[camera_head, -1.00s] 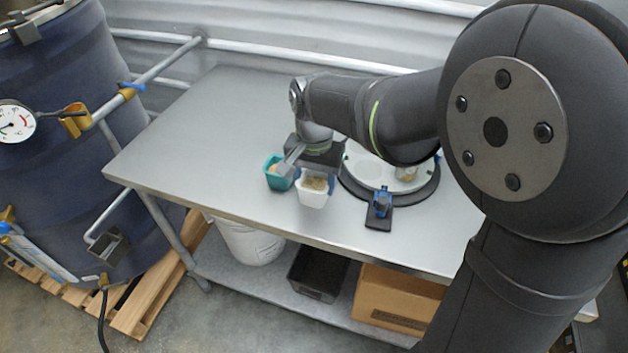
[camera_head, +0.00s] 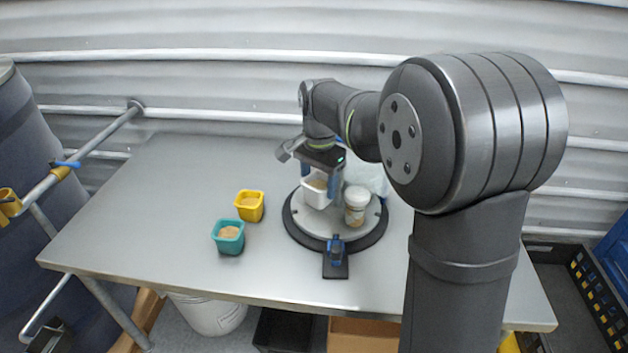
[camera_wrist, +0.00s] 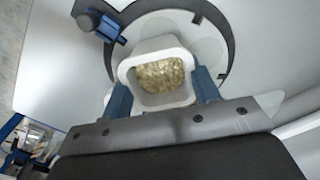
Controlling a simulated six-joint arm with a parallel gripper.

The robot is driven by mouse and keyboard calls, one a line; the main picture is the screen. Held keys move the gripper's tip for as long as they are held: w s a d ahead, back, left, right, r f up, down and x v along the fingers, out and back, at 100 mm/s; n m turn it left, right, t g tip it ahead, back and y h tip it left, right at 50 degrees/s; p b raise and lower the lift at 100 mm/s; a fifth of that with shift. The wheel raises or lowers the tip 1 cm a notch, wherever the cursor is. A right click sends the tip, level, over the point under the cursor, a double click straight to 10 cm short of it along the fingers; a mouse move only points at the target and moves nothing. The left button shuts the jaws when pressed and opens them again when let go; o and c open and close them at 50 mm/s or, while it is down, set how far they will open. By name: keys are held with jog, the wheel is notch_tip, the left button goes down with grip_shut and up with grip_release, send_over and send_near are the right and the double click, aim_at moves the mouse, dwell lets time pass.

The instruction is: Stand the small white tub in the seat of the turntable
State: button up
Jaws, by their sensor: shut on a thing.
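The small white tub (camera_head: 317,196) is upright between the fingers of my gripper (camera_head: 320,184), which is shut on it. In the wrist view the tub (camera_wrist: 131,72) shows its square rim and tan, grainy contents. The blue fingers (camera_wrist: 162,92) press on two opposite sides. The tub is over the back left part of the turntable (camera_head: 334,228), a pale disc in a dark ring. I cannot tell whether its base touches the disc. The seat under it is hidden by the tub.
A lidded cup (camera_head: 356,206) stands on the disc, close to the right of the tub. A blue clamp (camera_head: 336,250) is at the turntable's front. A yellow tub (camera_head: 249,206) and a teal tub (camera_head: 228,237) stand on the table to the left.

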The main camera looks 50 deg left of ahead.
jog(key=shift+f, duration=3.05)
jog(key=shift+f, duration=0.3)
jog(key=o, duration=0.9)
jog(key=shift+r, duration=0.1)
jog(key=shift+r, duration=3.65)
jog(key=shift+f, duration=0.1)
